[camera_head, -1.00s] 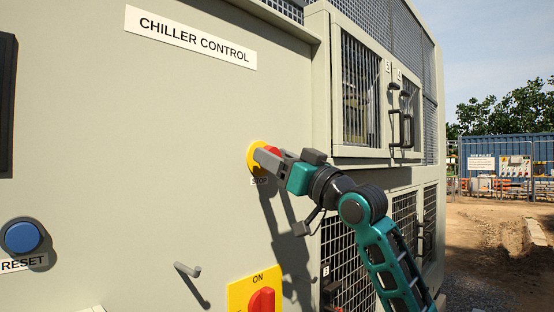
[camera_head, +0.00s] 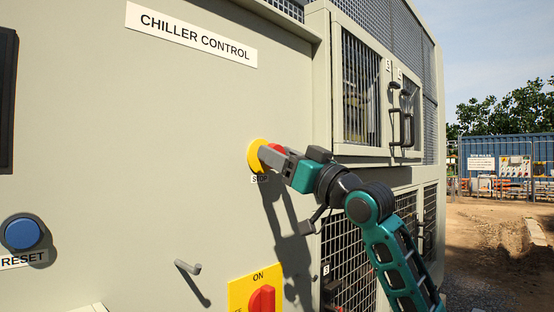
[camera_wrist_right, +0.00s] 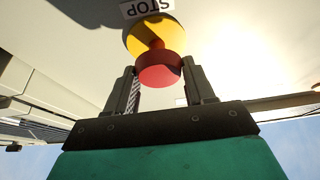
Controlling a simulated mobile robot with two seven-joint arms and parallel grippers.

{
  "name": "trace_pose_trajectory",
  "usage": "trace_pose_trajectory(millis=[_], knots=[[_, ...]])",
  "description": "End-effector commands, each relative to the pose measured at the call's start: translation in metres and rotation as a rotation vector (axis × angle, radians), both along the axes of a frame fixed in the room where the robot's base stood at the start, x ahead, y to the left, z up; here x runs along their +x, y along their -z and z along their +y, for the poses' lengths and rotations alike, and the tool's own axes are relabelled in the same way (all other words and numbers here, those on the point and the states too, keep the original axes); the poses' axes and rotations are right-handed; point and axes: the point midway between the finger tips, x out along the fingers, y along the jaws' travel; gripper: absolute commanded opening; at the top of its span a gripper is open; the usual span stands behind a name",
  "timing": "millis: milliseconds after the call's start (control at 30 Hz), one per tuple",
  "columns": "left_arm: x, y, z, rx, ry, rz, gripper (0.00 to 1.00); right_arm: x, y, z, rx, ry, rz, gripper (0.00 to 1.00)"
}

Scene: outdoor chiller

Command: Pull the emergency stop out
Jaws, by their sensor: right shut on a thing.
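The emergency stop is a red button head (camera_head: 277,148) on a round yellow base (camera_head: 254,157) on the chiller's panel, above a small STOP label (camera_head: 260,178). In the right wrist view the red head (camera_wrist_right: 159,72) stands out from the yellow base (camera_wrist_right: 143,32) on a short stem, between the two fingers. My right gripper (camera_head: 270,156) is shut on the red head, reaching in from the right; it also shows in the wrist view (camera_wrist_right: 160,78). In the head view its finger hides part of the button. My left gripper is not in view.
A blue RESET button (camera_head: 22,234) is at the left, and a hook-like peg (camera_head: 188,267) sticks out lower down. A red rotary switch (camera_head: 262,299) on a yellow plate is below. Cabinet doors with black handles (camera_head: 395,118) stand to the right of the arm.

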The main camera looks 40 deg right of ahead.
Motion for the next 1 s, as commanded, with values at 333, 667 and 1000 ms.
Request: trace_pose_trajectory(millis=[333, 667, 1000], knots=[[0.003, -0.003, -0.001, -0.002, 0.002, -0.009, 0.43, -0.001, 0.001, 0.001, -0.001, -0.002, 0.002, 0.65], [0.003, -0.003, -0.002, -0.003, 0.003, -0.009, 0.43, -0.001, 0.0, 0.001, 0.0, -0.001, 0.001, 0.78], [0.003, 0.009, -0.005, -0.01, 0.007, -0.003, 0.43, -0.028, 0.016, -0.001, -0.003, 0.001, 0.003, 0.78]])
